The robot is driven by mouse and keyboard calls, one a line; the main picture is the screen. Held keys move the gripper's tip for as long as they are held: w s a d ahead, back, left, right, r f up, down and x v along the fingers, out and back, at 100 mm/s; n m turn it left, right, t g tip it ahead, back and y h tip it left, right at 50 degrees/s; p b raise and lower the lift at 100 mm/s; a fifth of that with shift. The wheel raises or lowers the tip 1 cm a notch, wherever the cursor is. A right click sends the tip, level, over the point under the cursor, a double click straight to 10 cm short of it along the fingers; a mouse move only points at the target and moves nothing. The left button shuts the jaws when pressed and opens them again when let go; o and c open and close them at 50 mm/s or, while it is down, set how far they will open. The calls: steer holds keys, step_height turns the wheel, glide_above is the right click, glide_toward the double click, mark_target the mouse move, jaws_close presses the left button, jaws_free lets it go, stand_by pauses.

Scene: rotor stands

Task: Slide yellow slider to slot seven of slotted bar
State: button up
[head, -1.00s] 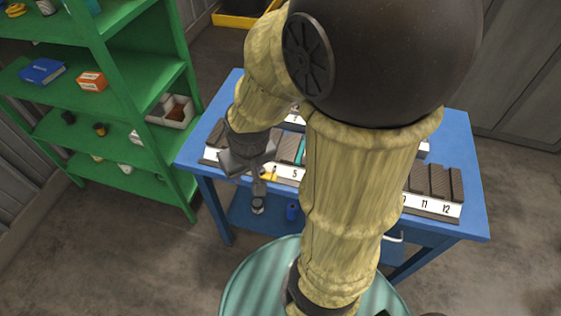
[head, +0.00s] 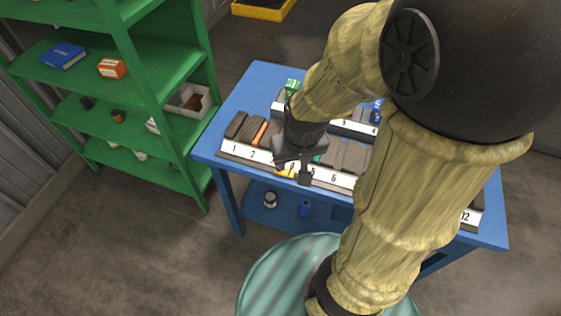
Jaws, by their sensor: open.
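The slotted bar (head: 240,150) lies along the front of the blue table, a dark ridged block with a white numbered strip. The yellow slider (head: 285,173) shows as a small patch at the front of the bar by number 4, partly hidden by my gripper. My gripper (head: 293,171) is open, pointing down over the front of the bar, with its fingers around the 4 and 5. I cannot tell whether they touch the slider.
An orange piece (head: 260,133) and a teal piece (head: 317,159) sit in the same bar. A second numbered bar (head: 354,126) lies behind, with a green piece (head: 292,86) and a blue piece (head: 377,110). A green shelf (head: 160,75) stands left of the table (head: 262,85).

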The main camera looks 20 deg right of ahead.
steer(key=w+f+m+g+b, duration=0.2)
steer(key=w+m, duration=0.8)
steer(key=w, duration=0.5)
step_height(320, 180, down, 2)
steer(key=shift+d+f+g+b, duration=0.25)
steer(key=shift+d+g+b, duration=0.05)
steer(key=shift+b, duration=0.55)
steer(key=shift+f, duration=0.1)
step_height(320, 180, down, 17)
steer(key=p, duration=0.3)
steer(key=shift+f, duration=0.1)
jaws_close()
